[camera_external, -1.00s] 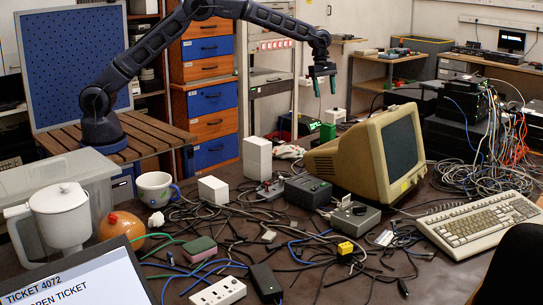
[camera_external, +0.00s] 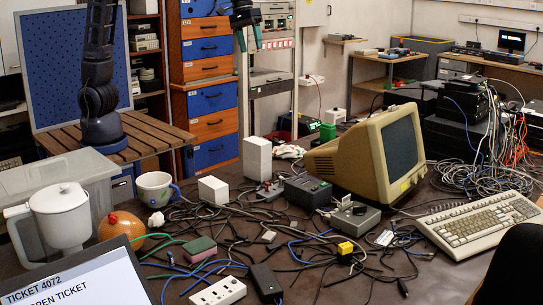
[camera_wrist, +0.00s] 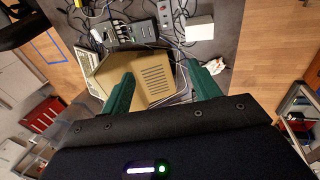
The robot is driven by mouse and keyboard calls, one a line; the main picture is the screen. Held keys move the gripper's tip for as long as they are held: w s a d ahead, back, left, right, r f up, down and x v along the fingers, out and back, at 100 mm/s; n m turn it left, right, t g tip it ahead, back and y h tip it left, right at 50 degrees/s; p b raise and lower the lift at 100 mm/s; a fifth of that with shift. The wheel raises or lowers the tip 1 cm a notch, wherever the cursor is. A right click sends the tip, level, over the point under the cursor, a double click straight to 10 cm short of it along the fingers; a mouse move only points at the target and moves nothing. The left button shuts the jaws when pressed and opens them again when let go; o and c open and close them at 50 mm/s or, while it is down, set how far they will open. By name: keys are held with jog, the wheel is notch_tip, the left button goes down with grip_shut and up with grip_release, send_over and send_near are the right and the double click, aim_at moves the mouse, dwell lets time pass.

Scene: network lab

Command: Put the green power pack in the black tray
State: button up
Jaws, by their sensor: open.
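A small green block (camera_external: 328,132), which looks like the green power pack, stands at the far side of the table behind the monitor. A dark open-looking box (camera_external: 298,124), possibly the black tray, is just left of it; its inside is not clear. My gripper (camera_external: 249,44) is high up in front of the rack, well above the table and left of both. Its two green fingers are apart with nothing between them. In the wrist view, my gripper (camera_wrist: 162,88) is also open, with the monitor far below. I cannot make out the block or tray there.
A beige monitor (camera_external: 372,150) stands on the table, with a keyboard (camera_external: 480,220) to its right. Loose cables, small boxes and a white mug (camera_external: 155,188) crowd the tabletop. A tall white box (camera_external: 257,158) stands left of the monitor. The air around my gripper is mostly clear.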

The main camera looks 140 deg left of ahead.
jog(key=s+d+r+m, duration=0.1)
jog(key=s+d+m, duration=0.3)
jog(key=s+d, duration=0.5)
jog(key=s+d+r+m, duration=0.2)
jog(key=s+d+m, duration=0.25)
jog(key=d, duration=0.75)
jog(key=s+d+f+m, duration=0.4)
jog(key=s+d+m, duration=0.1)
jog(key=s, duration=0.3)
jog(key=s+d+f+m+t, duration=0.1)
jog(key=s+d+f+m, duration=0.2)
jog(key=s+d, duration=0.3)
jog(key=s+m, duration=0.1)
jog(key=s, duration=0.2)
jog(key=shift+s+d+f+m+t, duration=0.3)
jog(key=shift+d+f+m, duration=0.05)
jog(key=shift+d+f, duration=0.05)
